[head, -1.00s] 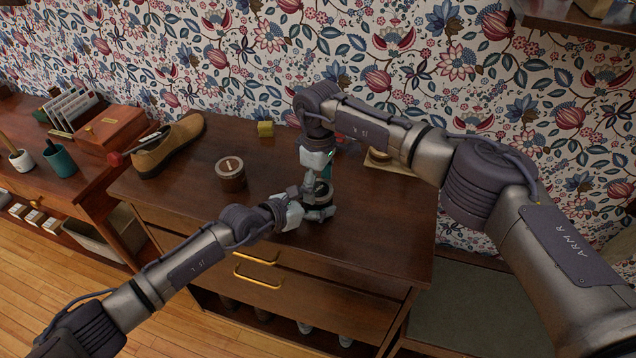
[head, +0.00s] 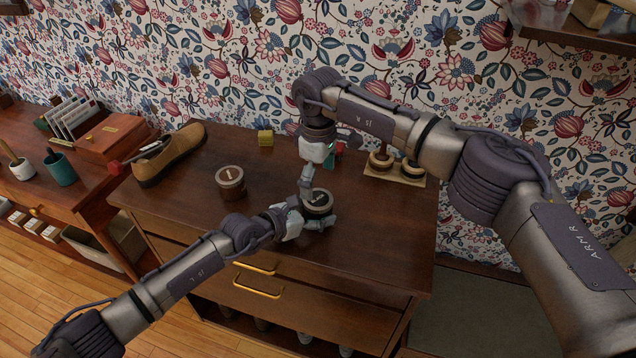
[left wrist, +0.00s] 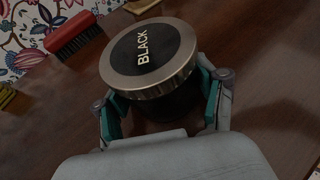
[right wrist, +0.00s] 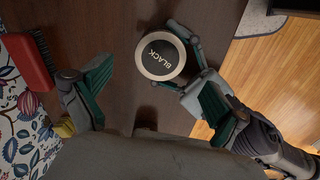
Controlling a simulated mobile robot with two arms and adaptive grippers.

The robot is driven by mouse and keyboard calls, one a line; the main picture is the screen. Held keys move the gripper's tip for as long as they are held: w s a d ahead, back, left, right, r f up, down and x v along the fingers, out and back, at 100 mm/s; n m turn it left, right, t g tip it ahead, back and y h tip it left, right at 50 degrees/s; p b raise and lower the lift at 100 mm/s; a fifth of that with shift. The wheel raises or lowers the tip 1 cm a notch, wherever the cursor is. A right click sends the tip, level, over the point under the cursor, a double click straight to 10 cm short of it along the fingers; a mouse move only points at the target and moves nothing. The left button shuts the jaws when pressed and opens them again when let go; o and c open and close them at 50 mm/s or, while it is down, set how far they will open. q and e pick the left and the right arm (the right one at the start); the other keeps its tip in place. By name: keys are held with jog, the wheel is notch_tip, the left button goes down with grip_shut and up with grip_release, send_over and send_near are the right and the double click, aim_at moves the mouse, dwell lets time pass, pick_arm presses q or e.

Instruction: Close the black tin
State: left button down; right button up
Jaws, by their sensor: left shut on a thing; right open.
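The black tin (head: 318,201) stands upright near the front of the dark wooden cabinet top. Its lid, dark with a silver rim and the word BLACK, lies on top of it, looking level in the left wrist view (left wrist: 150,55). I cannot tell how tightly it sits. My left gripper (head: 312,219) is shut around the tin's body from the front left. My right gripper (head: 317,174) is open and empty just above and behind the tin. In the right wrist view the lid (right wrist: 161,56) shows beyond the open fingers, clear of them.
A brown shoe (head: 170,154) and a yellow block (head: 265,138) are farther back. Round tins (head: 381,160) rest on a tan mat (head: 398,177) at the back right. A red brush (left wrist: 72,35) lies behind. The right front is clear.

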aim_at(318, 198)
jog(key=n, duration=0.3)
jog(key=shift+r+n, duration=0.15)
jog(key=shift+n, duration=0.25)
jog(key=n, duration=0.4)
jog(key=shift+r+n, duration=0.2)
jog(key=shift+n, duration=0.1)
jog(key=n, duration=0.4)
jog(key=shift+r+n, duration=0.2)
jog(key=shift+n, duration=0.2)
jog(key=n, duration=0.4)
jog(key=shift+r+n, duration=0.2)
jog(key=shift+n, duration=0.1)
jog(key=n, duration=0.4)
jog(key=shift+r+n, duration=0.2)
jog(key=shift+n, duration=0.2)
jog(key=n, duration=0.4)
jog(key=shift+r+n, duration=0.2)
jog(key=shift+n, duration=0.2)
jog(key=n, duration=0.4)
jog(key=shift+r, duration=0.2)
jog(key=n, duration=0.6)
jog(key=shift+r, duration=0.25)
